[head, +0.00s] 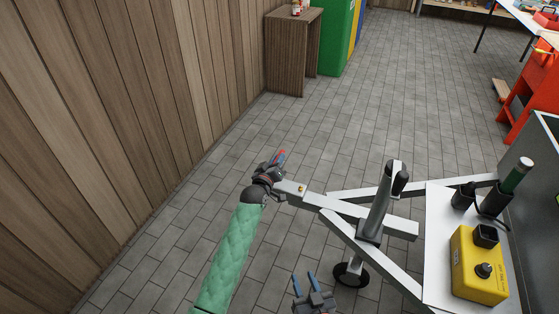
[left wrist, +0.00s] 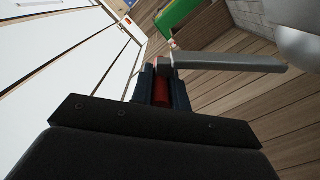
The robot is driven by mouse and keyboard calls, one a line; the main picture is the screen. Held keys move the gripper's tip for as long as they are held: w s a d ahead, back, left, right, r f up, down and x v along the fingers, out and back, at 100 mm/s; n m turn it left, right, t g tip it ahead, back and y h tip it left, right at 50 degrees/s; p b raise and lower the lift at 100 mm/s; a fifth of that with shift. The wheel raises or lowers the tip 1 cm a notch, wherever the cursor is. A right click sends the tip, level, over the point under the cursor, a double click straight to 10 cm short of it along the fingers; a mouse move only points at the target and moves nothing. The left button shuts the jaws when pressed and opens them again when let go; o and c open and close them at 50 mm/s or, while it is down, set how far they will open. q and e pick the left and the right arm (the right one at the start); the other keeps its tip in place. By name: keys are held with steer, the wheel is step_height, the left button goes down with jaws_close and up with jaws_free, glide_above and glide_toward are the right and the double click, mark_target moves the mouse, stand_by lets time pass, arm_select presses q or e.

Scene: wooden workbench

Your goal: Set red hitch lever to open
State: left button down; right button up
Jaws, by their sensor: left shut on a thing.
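The red hitch lever (head: 282,154) shows as a small red piece at the front end of the grey trailer drawbar (head: 330,202) in the head view. My left gripper (head: 274,164) is at this end and partly hides the hitch. In the left wrist view, the red lever (left wrist: 161,92) sits between the two dark fingers of my left gripper (left wrist: 161,86), which are shut on it. A grey bar (left wrist: 225,62) runs right from the lever's far end. My right gripper (head: 306,283) is low in the head view, fingers apart and empty.
The trailer frame carries an upright jack post (head: 380,205), a small wheel (head: 351,274) and a yellow box (head: 478,266) on a white plate. A wooden wall (head: 90,110) stands at left. The tiled floor (head: 380,100) beyond the hitch is clear.

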arm_select(q)
steer(key=shift+w+a+r+n+p, duration=0.15)
steer(key=shift+a+r+n+p, duration=0.15)
steer(key=shift+a+n+p, duration=0.15)
steer(key=shift+w+a+r+n+p, duration=0.15)
steer(key=shift+a+r+n+p, duration=0.05)
steer(key=shift+a+n+p, duration=0.2)
arm_select(e)
steer(key=s+f+g, duration=0.3)
steer(key=s+f, duration=0.2)
steer(key=f, duration=0.4)
steer(key=s+d+f+g+h, duration=0.1)
steer(key=s+f+g, duration=0.3)
steer(key=f, duration=0.6)
steer(key=shift+s+d+g, duration=0.15)
steer(key=shift+s+g, duration=0.15)
steer(key=shift+s, duration=0.95)
arm_select(q)
steer(key=c, duration=1.4)
jaws_free()
steer(key=shift+a, duration=0.1)
steer(key=shift+o, duration=0.2)
arm_select(e)
steer(key=shift+r, duration=0.1)
